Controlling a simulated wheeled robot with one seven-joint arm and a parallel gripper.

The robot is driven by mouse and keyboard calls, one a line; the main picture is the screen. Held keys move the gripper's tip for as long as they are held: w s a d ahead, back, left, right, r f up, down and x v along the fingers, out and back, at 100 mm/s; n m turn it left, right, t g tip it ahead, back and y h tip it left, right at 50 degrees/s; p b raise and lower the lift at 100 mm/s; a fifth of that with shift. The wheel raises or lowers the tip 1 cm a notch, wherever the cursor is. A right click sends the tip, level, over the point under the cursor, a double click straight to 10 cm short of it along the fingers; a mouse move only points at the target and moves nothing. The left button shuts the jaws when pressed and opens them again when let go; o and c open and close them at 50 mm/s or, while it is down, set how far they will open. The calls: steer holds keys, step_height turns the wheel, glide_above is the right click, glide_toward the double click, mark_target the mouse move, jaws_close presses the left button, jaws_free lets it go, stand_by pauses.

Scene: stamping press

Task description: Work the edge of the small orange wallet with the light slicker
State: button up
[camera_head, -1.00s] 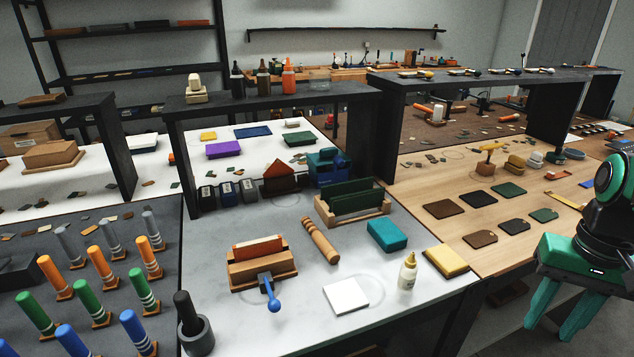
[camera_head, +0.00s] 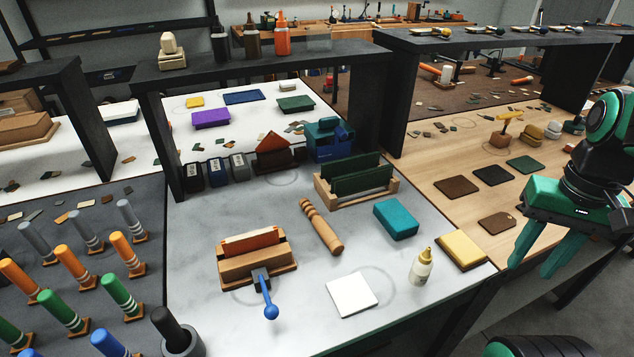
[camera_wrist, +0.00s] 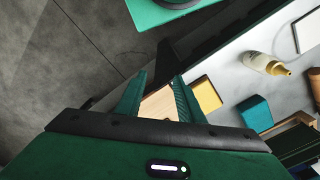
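A small orange leather piece, which looks like the wallet (camera_head: 250,240), stands edge up in a wooden clamp (camera_head: 262,272) with a blue-knobbed lever (camera_head: 270,310) at its front. A light wooden slicker (camera_head: 322,228) with a grooved end lies on the grey-white bench top, right of the clamp and apart from it. My gripper (camera_head: 545,262) has green fingers spread apart, with nothing between them. It hangs by the bench's right front edge, well right of the slicker. In the wrist view my gripper (camera_wrist: 158,82) also shows open; the wallet is not recognisable there.
A green-panel rack (camera_head: 355,192), teal block (camera_head: 397,218), yellow pad (camera_head: 460,251), glue bottle (camera_head: 421,268) and white tile (camera_head: 352,295) surround the slicker's right side. A dark mortar (camera_head: 178,335) stands at front left. A dark shelf (camera_head: 260,68) spans the back.

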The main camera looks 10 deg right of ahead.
steer(key=w+a, duration=0.1)
steer(key=w, duration=0.1)
steer(key=w+a+r+n, duration=0.1)
steer(key=w, duration=0.1)
steer(key=w+a+n, duration=0.1)
steer(key=w, duration=0.2)
steer(key=shift+a+r, duration=0.3)
steer(key=w+a+r+n, duration=0.2)
steer(key=w+a+n, duration=0.1)
steer(key=w+a, duration=0.45)
steer(key=n, duration=0.5)
glide_above(318, 217)
steer(key=shift+d, duration=0.4)
steer(key=shift+a+f, duration=0.2)
steer(key=shift+a, duration=0.2)
step_height(318, 217, down, 8)
steer(key=shift+r, duration=0.1)
steer(key=shift+c, duration=0.3)
steer(key=shift+r, duration=0.1)
jaws_close()
